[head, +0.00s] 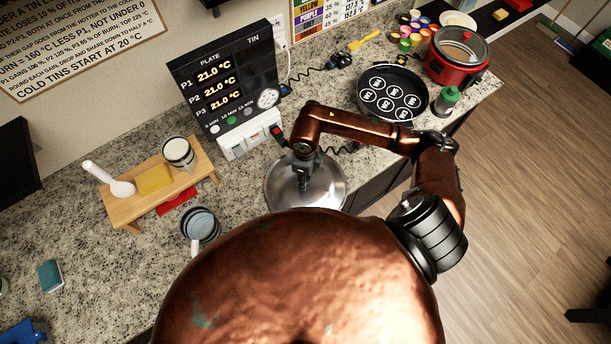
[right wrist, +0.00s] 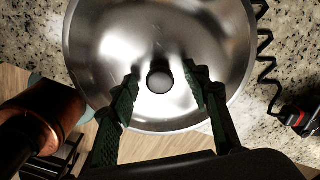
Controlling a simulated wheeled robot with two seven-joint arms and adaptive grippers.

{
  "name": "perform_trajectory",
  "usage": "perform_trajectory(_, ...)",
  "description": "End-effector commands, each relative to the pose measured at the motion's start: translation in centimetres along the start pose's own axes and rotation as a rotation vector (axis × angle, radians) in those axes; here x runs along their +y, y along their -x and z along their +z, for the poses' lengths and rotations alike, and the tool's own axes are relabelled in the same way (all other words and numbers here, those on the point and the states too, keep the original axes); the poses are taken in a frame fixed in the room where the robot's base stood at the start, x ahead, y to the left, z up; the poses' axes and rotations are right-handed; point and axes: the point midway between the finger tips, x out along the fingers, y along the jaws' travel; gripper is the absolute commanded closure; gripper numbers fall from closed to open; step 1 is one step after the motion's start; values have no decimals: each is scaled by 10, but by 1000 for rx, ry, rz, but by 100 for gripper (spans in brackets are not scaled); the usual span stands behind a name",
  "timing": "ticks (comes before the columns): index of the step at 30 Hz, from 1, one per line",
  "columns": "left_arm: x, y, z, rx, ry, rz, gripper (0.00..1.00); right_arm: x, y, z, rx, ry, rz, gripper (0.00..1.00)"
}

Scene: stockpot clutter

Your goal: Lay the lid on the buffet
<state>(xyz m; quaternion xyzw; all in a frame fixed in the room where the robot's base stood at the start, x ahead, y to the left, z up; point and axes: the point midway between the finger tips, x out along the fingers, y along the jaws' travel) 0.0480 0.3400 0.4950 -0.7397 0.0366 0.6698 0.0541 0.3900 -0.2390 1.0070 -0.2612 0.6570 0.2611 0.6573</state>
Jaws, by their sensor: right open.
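The lid (head: 282,196) is a shiny round steel disc near the counter's front edge. It fills much of the right wrist view (right wrist: 115,45), with a dark round knob (right wrist: 160,82) at its middle. I cannot tell what is under the lid. My right gripper (head: 303,180) is over the lid, pointing down. In the right wrist view its green fingers (right wrist: 160,74) are apart, one on each side of the knob, with gaps visible. My left gripper is not in view. I cannot tell which surface is the buffet; a granite counter (head: 95,225) runs along the wall.
A wooden stand (head: 200,170) holds a white spoon, a yellow sponge and a cup. A blue-grey mug (head: 203,222) stands left of the lid. The display panel (head: 226,80) is behind it. A black plate (head: 391,92) and red cooker (head: 457,62) are at the right. The left counter has free room.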

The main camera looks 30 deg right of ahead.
Motion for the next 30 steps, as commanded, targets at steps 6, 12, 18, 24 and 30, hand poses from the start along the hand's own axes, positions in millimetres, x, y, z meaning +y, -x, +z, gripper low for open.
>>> perform_trajectory(6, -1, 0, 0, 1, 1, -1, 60, 0, 6, 0, 0, 0, -1, 56)
perform_trajectory(12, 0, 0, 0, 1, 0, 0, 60, -2, 40, 1, -2, 1, -4, 56)
perform_trajectory(18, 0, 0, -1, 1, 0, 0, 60, -1, 82, 1, -2, 2, -4, 56)
perform_trajectory(24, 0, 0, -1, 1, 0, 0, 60, -1, 110, 0, -1, 0, -1, 56)
perform_trajectory(30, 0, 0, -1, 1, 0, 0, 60, 0, 120, 0, 0, 0, -1, 56)
